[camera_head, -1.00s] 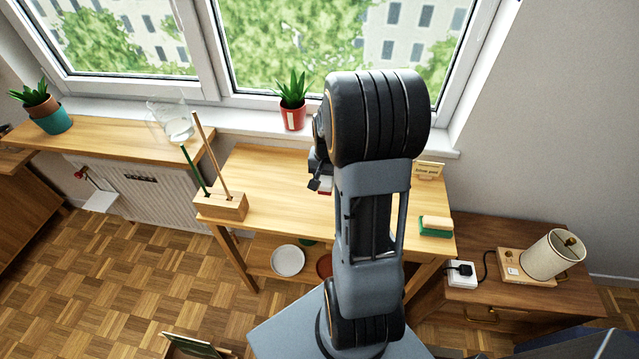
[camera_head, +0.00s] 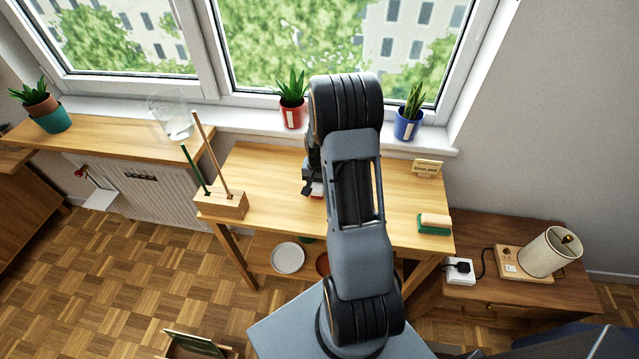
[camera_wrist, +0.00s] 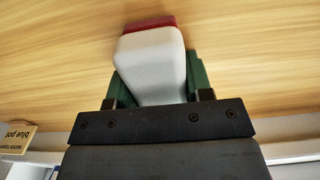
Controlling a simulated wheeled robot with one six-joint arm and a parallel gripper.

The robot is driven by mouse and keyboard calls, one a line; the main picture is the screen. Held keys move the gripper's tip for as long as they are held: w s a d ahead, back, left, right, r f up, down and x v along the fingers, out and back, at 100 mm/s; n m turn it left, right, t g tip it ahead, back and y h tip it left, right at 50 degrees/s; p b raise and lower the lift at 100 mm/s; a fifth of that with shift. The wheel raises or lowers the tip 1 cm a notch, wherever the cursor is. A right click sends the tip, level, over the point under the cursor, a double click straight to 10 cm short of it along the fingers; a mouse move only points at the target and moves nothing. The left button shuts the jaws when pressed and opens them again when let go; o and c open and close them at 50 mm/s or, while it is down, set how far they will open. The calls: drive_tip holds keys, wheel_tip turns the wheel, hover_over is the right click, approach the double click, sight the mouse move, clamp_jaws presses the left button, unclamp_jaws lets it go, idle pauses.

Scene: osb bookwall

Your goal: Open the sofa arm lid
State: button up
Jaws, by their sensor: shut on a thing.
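I cannot make out a sofa arm lid in either view. My gripper (camera_wrist: 150,82) is shut on a white block with a red end (camera_wrist: 150,60), held between its green fingers in the wrist view. In the head view, the white and red block (camera_head: 317,189) shows partly beside my arm, over the wooden table (camera_head: 270,175). I cannot tell whether it touches the tabletop. A dark blue-grey shape (camera_head: 600,345) at the lower right corner is cut off, and I cannot tell what it is.
A wooden holder with two sticks (camera_head: 222,204) stands at the table's left. A green and cream brush (camera_head: 434,224) and small sign (camera_head: 427,168) are at its right. Red (camera_head: 292,112) and blue (camera_head: 408,125) plant pots stand on the sill.

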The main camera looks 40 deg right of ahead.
drive_tip(key=shift+f, duration=0.15)
drive_tip(key=o, duration=1)
drive_tip(key=shift+c, duration=0.2)
